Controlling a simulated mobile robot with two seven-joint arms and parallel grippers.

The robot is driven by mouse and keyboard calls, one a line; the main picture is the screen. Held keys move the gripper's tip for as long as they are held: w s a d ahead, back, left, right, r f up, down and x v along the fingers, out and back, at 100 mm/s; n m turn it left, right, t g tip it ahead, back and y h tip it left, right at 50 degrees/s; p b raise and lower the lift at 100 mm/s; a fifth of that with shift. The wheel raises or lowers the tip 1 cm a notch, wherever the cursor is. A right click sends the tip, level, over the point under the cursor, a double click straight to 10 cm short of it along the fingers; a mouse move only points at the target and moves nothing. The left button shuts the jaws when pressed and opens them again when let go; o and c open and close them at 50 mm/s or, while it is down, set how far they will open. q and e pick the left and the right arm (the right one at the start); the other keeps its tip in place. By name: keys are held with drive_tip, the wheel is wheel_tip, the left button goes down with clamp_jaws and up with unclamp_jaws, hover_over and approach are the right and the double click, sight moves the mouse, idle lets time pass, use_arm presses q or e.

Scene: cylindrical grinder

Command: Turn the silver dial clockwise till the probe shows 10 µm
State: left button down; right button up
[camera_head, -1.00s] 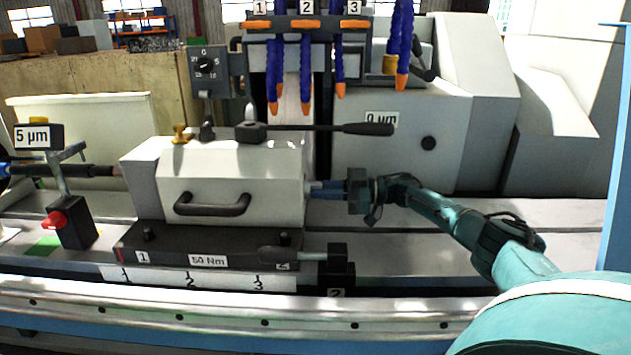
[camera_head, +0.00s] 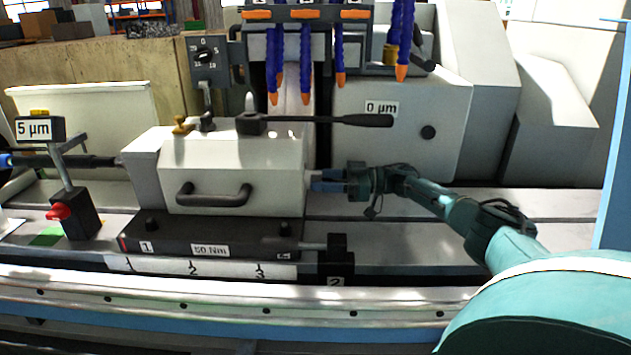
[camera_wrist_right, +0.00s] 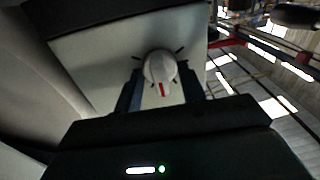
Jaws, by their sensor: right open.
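The silver dial (camera_wrist_right: 160,68) is round with a red mark and sits on the end face of the white housing (camera_head: 235,160). In the head view I cannot make out the dial at the housing's right end. My right gripper (camera_head: 317,181) reaches that end from the right. In the right wrist view its two fingers (camera_wrist_right: 161,84) stand open on either side of the dial; I cannot tell whether they touch it. The probe readout (camera_head: 38,128) at the left shows 5 µm. My left gripper is not in view.
A second display (camera_head: 381,108) on the machine reads 0 µm. A long black lever (camera_head: 340,120) lies across the housing top, and a black handle (camera_head: 213,194) is on its front. Blue hoses with orange tips (camera_head: 305,70) hang above.

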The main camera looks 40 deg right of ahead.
drive_tip(key=b+v, duration=0.1)
drive_tip(key=v, duration=0.6)
drive_tip(key=shift+b, duration=0.35)
